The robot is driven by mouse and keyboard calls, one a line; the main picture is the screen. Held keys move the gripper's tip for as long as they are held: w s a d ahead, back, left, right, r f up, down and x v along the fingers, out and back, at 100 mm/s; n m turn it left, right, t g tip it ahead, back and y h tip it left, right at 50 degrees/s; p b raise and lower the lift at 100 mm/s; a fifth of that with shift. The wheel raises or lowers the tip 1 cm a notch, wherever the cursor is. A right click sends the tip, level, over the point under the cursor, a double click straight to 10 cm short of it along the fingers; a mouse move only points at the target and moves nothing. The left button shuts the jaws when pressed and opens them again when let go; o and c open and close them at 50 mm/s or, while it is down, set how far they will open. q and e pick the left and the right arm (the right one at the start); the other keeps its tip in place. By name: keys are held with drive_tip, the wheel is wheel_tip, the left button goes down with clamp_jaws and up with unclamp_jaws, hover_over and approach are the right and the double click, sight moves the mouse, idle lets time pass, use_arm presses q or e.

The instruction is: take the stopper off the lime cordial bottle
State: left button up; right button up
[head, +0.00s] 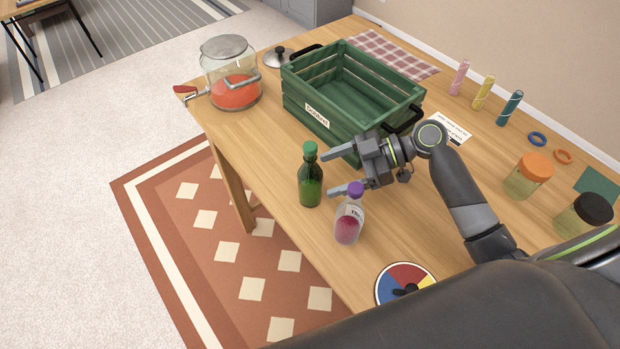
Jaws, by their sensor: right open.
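A dark green glass bottle (311,189) stands upright on the wooden table near its left edge, with a green stopper (310,149) in its neck. No label on it can be read from here. A clear bottle (348,226) with reddish contents and a purple stopper (355,189) stands close by, to the right and nearer to me. My right gripper (330,172) is open and empty, its fingers pointing left toward the green bottle. Its fingertips are just right of that bottle, apart from the stopper; the lower finger is partly behind the purple stopper. My left gripper is out of view.
A green slatted crate (297,96) stands behind the gripper. A glass jar (217,82) with orange contents and a red-handled clamp is at the far left end. A colored dial disc (410,275) lies in front. Orange-lidded (527,178) and black-lidded (583,217) jars stand right.

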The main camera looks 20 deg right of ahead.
sight(310, 149)
drive_tip(key=shift+p+x, duration=0.75)
drive_tip(key=shift+x, duration=1.9)
drive_tip(key=shift+w+a+f, duration=0.1)
drive_tip(key=shift+a+f, duration=0.15)
drive_tip(key=shift+a, duration=0.15)
drive_tip(key=shift+c, duration=0.3)
drive_tip(key=c, duration=1.1)
wheel_tip(310, 149, up, 10)
drive_tip(key=shift+r, duration=0.1)
drive_tip(key=shift+c, duration=0.2)
